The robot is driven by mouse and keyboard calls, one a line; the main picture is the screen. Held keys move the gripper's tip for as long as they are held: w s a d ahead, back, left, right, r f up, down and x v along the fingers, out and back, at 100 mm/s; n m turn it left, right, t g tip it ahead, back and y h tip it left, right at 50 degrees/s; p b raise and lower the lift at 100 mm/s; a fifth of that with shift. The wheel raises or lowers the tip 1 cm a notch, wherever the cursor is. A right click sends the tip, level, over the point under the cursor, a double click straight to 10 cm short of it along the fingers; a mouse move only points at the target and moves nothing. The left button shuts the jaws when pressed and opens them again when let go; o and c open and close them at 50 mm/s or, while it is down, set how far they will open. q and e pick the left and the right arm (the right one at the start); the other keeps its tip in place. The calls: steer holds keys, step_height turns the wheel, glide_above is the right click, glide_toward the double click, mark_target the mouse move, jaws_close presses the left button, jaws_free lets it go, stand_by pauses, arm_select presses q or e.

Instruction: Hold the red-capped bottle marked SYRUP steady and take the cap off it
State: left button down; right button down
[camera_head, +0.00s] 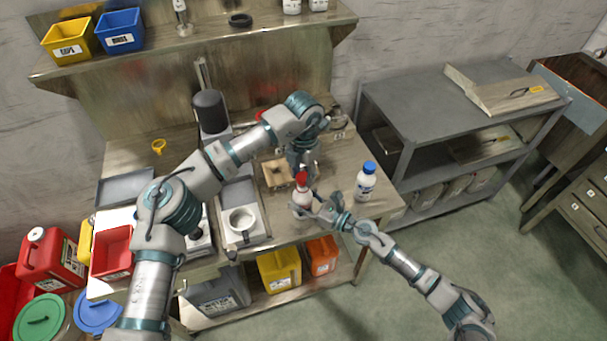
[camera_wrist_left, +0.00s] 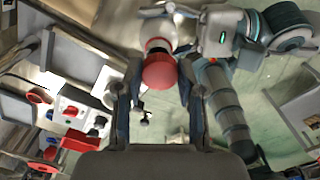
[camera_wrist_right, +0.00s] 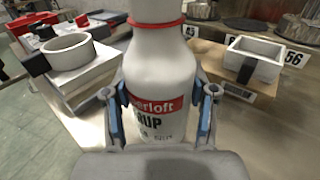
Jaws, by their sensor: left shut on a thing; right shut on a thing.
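The white SYRUP bottle (camera_head: 302,197) stands near the front of the workbench. Its label (camera_wrist_right: 160,105) faces the right wrist camera, with SYRUP partly visible. My right gripper (camera_head: 313,206) is shut around its body; the fingers show on both sides in the right wrist view (camera_wrist_right: 160,110). The red cap (camera_head: 301,177) is at the bottle's top and shows between the left fingers in the left wrist view (camera_wrist_left: 159,71). My left gripper (camera_head: 302,171) reaches down from above and is shut on the cap. Whether the cap is loose cannot be told.
A blue-capped white bottle (camera_head: 365,182) stands to the right on the workbench (camera_head: 340,215). A white round vessel (camera_head: 241,220) on a device stands to the left. A small square container (camera_wrist_right: 258,58) is behind the syrup bottle. Grey shelves (camera_head: 440,110) stand farther right.

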mark_target(303, 176)
arm_select(q)
step_height(303, 176, up, 4)
steer(key=shift+f, duration=0.25)
arm_select(e)
steer(key=shift+c, duration=1.3)
jaws_free()
